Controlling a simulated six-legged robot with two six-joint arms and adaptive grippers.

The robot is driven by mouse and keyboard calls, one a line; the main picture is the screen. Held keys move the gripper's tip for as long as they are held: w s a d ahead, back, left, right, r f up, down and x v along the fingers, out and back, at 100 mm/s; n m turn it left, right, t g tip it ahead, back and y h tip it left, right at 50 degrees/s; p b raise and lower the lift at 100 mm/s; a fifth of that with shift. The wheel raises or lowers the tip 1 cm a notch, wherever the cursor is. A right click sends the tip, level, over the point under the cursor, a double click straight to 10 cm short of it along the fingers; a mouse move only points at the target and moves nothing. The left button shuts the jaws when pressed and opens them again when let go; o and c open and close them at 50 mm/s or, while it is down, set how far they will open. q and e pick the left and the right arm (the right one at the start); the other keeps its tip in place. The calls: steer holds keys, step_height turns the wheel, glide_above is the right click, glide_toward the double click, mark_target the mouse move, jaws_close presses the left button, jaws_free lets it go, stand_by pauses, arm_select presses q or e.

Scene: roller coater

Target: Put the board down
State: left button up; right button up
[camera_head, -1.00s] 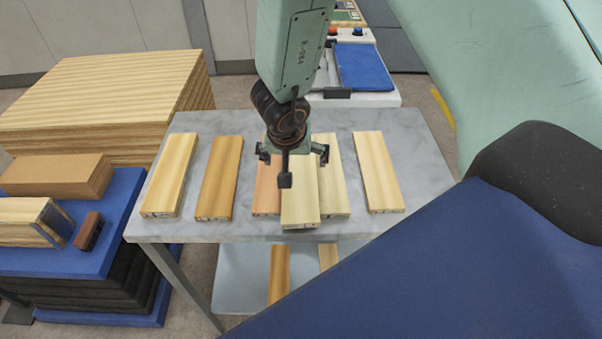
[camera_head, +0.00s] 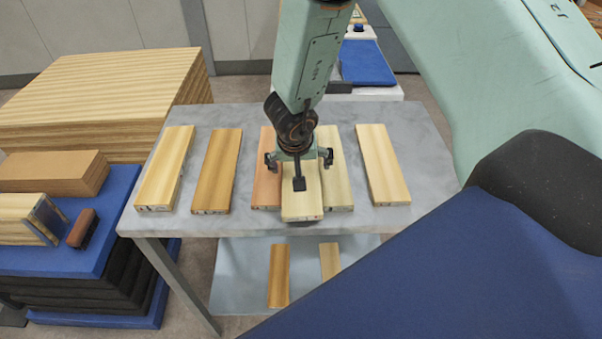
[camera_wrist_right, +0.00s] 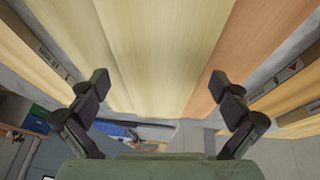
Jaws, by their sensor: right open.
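My right gripper (camera_head: 298,161) is over the middle of the grey table, pointing down, with its fingers spread apart. A pale board (camera_head: 302,204) lies under and between them, and its near end sticks out past its neighbours. In the right wrist view the pale board (camera_wrist_right: 165,50) runs between the open fingers (camera_wrist_right: 162,103), with a gap on each side. A pinkish board (camera_head: 267,190) is close on its left and another pale board (camera_head: 337,185) close on its right. I cannot tell whether it rests on the tabletop or overlaps these neighbours. My left gripper is out of view.
The grey table (camera_head: 250,228) also holds two boards at left (camera_head: 165,170) (camera_head: 217,172) and one at right (camera_head: 383,165). Two boards lie on the lower shelf (camera_head: 235,265). A wood stack (camera_head: 100,90) and blue-topped pile (camera_head: 110,230) stand left.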

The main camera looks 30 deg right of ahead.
steer(key=shift+w+d, duration=0.1)
steer(key=shift+a+r, duration=0.2)
steer(key=shift+a, duration=0.05)
steer(key=c, duration=0.4)
steer(key=shift+d+f, duration=0.15)
steer(key=shift+d, duration=0.05)
steer(key=c, duration=0.4)
steer(key=shift+a, duration=0.1)
steer(key=c, duration=0.6)
